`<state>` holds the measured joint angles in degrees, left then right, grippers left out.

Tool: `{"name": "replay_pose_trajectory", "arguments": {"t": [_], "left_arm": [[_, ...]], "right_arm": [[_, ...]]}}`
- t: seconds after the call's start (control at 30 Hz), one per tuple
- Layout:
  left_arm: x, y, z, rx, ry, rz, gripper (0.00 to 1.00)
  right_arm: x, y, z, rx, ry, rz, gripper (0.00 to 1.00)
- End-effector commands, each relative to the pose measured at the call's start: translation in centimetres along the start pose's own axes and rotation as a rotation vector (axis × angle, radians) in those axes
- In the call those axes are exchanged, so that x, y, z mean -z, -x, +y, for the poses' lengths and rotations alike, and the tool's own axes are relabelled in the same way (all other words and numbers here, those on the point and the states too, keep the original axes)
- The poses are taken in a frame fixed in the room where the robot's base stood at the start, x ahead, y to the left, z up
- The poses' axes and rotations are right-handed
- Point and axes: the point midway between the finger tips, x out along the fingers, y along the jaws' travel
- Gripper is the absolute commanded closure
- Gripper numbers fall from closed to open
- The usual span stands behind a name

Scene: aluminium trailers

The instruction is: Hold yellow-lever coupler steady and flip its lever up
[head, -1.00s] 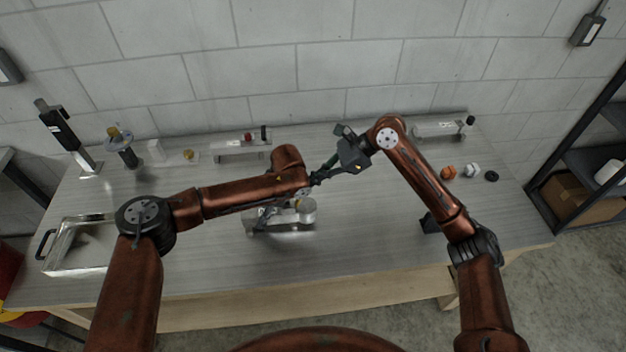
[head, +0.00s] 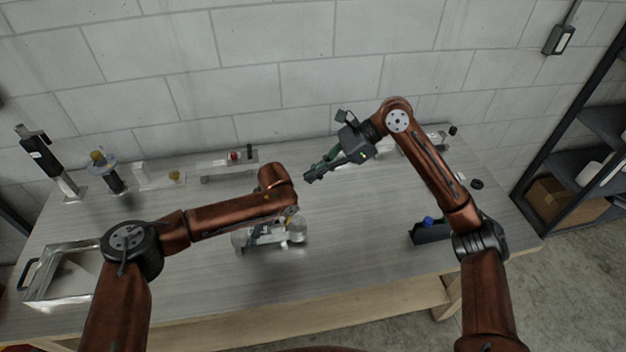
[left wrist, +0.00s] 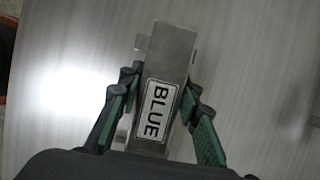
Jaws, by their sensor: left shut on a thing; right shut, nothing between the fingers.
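My left gripper (left wrist: 160,84) is shut on a grey metal bar (left wrist: 168,55) with a label reading "BLUE", its green-padded fingers on either side. In the head view a silver coupler (head: 268,238) with a rounded end stands on the bench under my left wrist, which hides part of it and the left fingers. I cannot clearly make out a yellow lever or its position. My right gripper (head: 309,178) is shut and empty, above and behind the coupler, apart from it.
A metal tray (head: 62,277) lies at the left. Along the back stand a black upright tool (head: 42,155), a disc-topped stand (head: 108,172) and a bar with a red knob (head: 228,172). A black holder (head: 430,232) with a blue top is at the right. The bench front is clear.

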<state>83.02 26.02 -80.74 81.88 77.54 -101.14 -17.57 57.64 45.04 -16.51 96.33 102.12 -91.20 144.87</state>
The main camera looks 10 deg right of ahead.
Motion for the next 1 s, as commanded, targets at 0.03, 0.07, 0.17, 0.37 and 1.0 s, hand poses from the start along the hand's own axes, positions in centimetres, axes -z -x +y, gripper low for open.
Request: {"name": "replay_pose_trajectory", "arguments": {"t": [0.03, 0.07, 0.17, 0.37, 1.0], "left_arm": [[-0.08, -0.09, -0.02, -0.001, 0.002, -0.002, 0.99], [-0.09, -0.09, -0.02, -0.001, 0.002, -0.003, 0.99], [-0.12, -0.11, -0.02, -0.001, 0.002, -0.003, 0.99], [-0.15, -0.13, -0.03, -0.001, 0.003, -0.003, 0.65], [-0.01, 0.86, -0.08, 0.002, 0.001, -0.001, 0.48]], "right_arm": [[0.01, 0.01, -0.01, 0.000, 0.000, 0.000, 1.00], [0.02, 0.01, -0.01, 0.000, -0.001, 0.000, 1.00], [0.03, 0.00, -0.01, 0.000, -0.001, 0.000, 1.00], [0.04, -0.02, -0.01, 0.000, -0.001, 0.000, 1.00], [0.06, 0.00, 0.00, 0.000, -0.001, 0.000, 1.00]]}}
